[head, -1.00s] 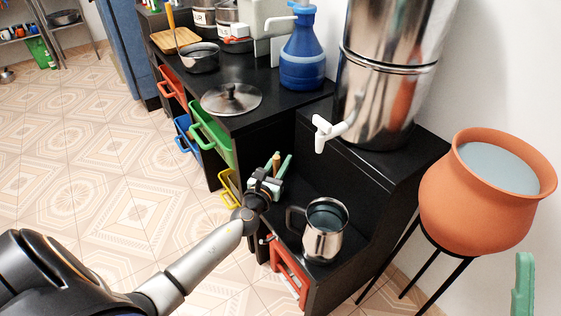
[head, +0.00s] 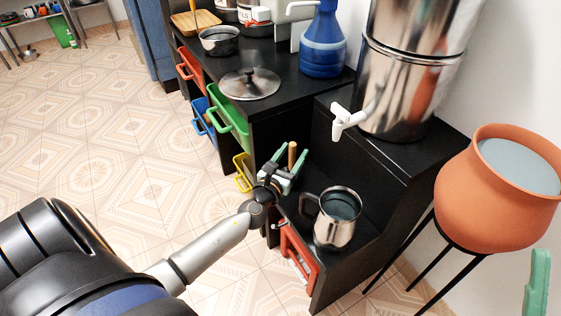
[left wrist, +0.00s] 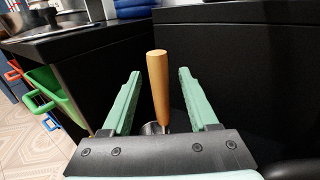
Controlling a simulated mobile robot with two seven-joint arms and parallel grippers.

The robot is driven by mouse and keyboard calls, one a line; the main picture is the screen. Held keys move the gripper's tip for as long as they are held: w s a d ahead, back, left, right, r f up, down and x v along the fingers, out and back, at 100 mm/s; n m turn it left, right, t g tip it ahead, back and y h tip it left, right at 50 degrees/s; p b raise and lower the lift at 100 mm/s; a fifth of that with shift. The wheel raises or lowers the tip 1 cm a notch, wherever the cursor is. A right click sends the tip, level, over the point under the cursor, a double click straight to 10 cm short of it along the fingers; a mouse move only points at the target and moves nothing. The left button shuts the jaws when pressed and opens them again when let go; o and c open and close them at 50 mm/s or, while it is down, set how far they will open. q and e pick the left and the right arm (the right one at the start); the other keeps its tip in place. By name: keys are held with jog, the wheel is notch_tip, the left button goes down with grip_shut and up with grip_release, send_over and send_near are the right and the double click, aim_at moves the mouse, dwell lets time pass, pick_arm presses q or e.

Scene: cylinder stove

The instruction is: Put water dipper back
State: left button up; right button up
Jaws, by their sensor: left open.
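The water dipper shows as an upright wooden handle (head: 292,155) on the low black step, left of the metal mug. In the left wrist view the handle (left wrist: 158,85) stands between the two green fingers of my left gripper (left wrist: 160,74), with a gap on each side. A bit of grey metal shows at its foot; the rest of the dipper is hidden behind the gripper. In the head view my left gripper (head: 295,149) is open around the handle. One green finger of my right gripper (head: 537,285) shows at the lower right edge.
A metal mug (head: 337,220) with water stands close right of the left gripper. A steel water dispenser (head: 400,95) with a white tap stands above it. A clay pot (head: 490,205) of water is at right. Open coloured drawers (head: 230,115) and a pan lid (head: 250,84) are left.

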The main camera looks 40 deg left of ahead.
pick_arm(q)
jog(key=s, duration=0.3)
jog(key=s+d, duration=0.1)
jog(key=s, duration=0.1)
jog(key=shift+s, duration=0.2)
jog(key=s+d+r+n+h, duration=0.3)
jog(key=d+r+n+h, duration=0.15)
jog(key=d, duration=0.25)
jog(key=s+d+r+n+h, duration=0.4)
jog(key=d+n, duration=0.2)
jog(key=d, duration=0.2)
jog(key=s+d+r+n+t+h, duration=0.2)
jog(key=s+r+n+h, duration=0.2)
jog(key=r, duration=0.6)
jog(key=s+d+r+n+t+h, duration=0.2)
jog(key=s+r+n+h, duration=0.2)
jog(key=s+r+n, duration=0.2)
notch_tip(320, 180, up, 4)
jog(key=shift+d+r+n+t, duration=0.1)
jog(key=shift+d+n+t, duration=0.2)
jog(key=shift+n, duration=0.65)
pick_arm(e)
jog(key=shift+w+d+f+m+h, duration=0.1)
jog(key=shift+w+f+m+h, duration=0.45)
jog(key=shift+h, duration=0.25)
pick_arm(q)
jog(key=shift+a, duration=0.2)
